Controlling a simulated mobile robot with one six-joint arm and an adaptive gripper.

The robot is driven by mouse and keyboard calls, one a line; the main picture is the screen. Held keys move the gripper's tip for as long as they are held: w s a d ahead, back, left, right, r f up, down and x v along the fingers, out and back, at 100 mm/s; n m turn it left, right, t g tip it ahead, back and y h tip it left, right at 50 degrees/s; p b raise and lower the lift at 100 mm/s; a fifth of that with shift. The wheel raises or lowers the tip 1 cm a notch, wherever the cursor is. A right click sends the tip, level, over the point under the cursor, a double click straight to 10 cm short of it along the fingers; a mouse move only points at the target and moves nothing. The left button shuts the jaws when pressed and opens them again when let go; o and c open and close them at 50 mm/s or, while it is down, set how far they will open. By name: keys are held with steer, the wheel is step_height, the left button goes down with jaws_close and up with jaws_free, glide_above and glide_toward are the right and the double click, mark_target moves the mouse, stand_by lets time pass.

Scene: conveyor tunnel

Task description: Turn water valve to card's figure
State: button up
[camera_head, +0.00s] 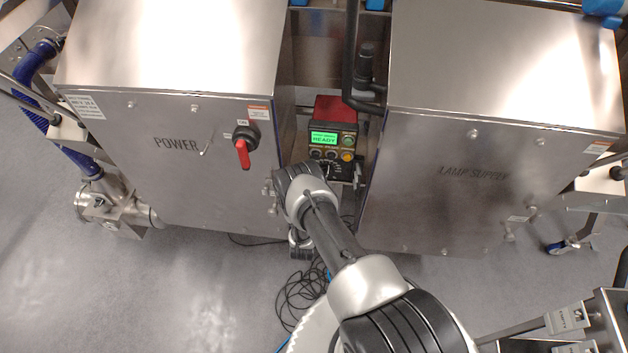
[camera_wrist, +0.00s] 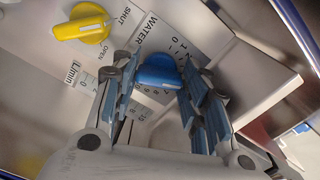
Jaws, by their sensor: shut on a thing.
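The blue water valve knob (camera_wrist: 160,72) is in the upper middle of the wrist view, beside a white plate (camera_wrist: 150,47) printed "WATER" with a numbered scale. My gripper (camera_wrist: 158,68) has its two blue-padded fingers on either side of the knob, shut on it. The fingers cover part of the scale, so the knob's exact setting cannot be read. In the head view my arm hides the gripper and the valve. I cannot make out a card with a readable figure in either view.
A yellow knob (camera_wrist: 82,22) marked SHUT and OPEN sits close by, near an "L/min" scale (camera_wrist: 82,78). In the head view, the POWER cabinet (camera_head: 180,180) and LAMP SUPPLY cabinet (camera_head: 455,195) flank the narrow gap. A control box (camera_head: 333,138) reads READY. Cables (camera_head: 300,295) lie on the floor.

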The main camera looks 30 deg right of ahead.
steer(key=shift+m, duration=0.4)
steer(key=o, duration=1.1)
steer(key=shift+w, duration=0.1)
